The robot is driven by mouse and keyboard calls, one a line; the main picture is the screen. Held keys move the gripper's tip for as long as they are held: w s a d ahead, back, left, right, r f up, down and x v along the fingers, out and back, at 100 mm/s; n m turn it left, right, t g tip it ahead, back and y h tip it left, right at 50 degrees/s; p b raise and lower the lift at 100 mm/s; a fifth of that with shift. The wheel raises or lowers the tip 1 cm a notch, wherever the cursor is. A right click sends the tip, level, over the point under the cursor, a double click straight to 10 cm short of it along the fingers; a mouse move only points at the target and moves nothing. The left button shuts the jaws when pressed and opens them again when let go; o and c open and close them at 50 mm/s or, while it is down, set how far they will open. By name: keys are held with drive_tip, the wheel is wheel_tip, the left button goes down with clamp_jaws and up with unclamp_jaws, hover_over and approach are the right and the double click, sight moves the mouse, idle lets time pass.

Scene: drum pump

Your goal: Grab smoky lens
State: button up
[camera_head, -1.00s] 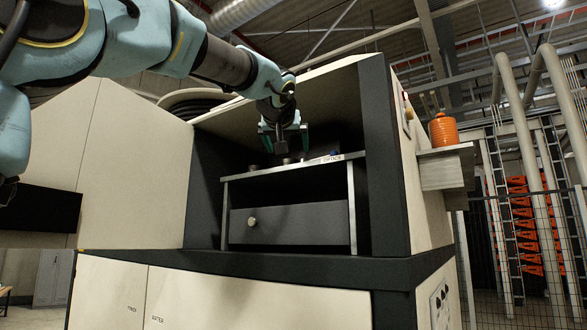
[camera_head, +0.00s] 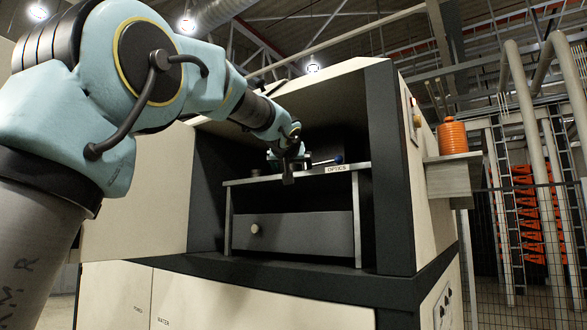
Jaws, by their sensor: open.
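My gripper (camera_head: 289,163) is open, over the front edge of the raised shelf labelled OPTICS (camera_head: 240,182) inside the machine's recess. A dark block shows between and below its fingers; I cannot tell if it is part of the gripper. A small blue-ended item (camera_head: 338,159) is on the shelf right of the gripper, and a small grey item (camera_head: 255,172) is to its left. The shelf top is seen nearly edge-on, and my gripper hides part of it. I cannot make out which item is the smoky lens.
The recess has dark side walls and a low roof (camera_head: 350,95) above the shelf. Under the shelf is a dark drawer front with a round knob (camera_head: 255,229). An orange ribbed container (camera_head: 452,137) stands on a side ledge at the right.

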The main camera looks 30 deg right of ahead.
drive_tip(key=c, duration=1.4)
drive_tip(key=shift+c, duration=0.6)
drive_tip(key=shift+r, duration=0.2)
